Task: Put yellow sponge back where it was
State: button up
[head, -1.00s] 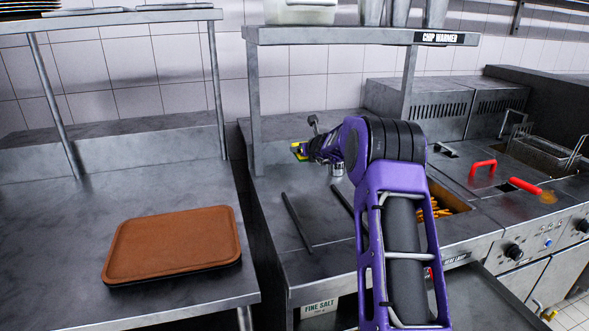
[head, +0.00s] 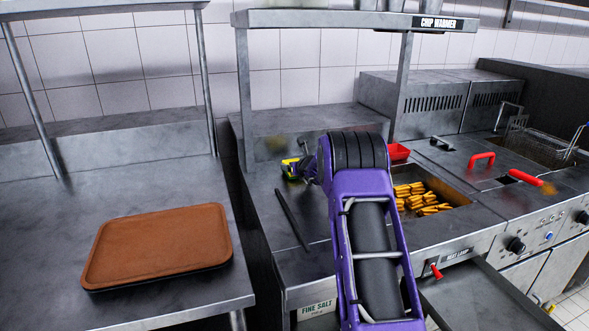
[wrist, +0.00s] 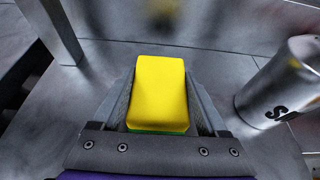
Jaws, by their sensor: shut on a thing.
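The yellow sponge (wrist: 160,92), with a green underside, fills the space between my two fingers in the wrist view. My gripper (wrist: 160,100) is shut on it. In the head view the sponge (head: 289,168) shows as a small yellow and green patch at the end of my purple arm, above the steel counter left of the chip well. My arm hides much of my gripper there. I cannot tell whether the sponge touches the counter.
A silver canister (wrist: 285,80) with dark lettering stands right of my gripper. A shelf post (wrist: 52,30) rises at left. Fries (head: 418,198) lie in a well, with a red container (head: 398,152) behind. A dark bar (head: 291,218) lies on the counter. A brown tray (head: 160,245) sits on the left table.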

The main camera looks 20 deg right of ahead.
jog(key=shift+f, duration=0.15)
jog(key=o, duration=1.4)
jog(key=shift+c, duration=0.2)
jog(key=shift+r, duration=0.2)
jog(key=b+v, duration=0.1)
jog(key=v, duration=1.1)
jog(key=shift+f, duration=0.1)
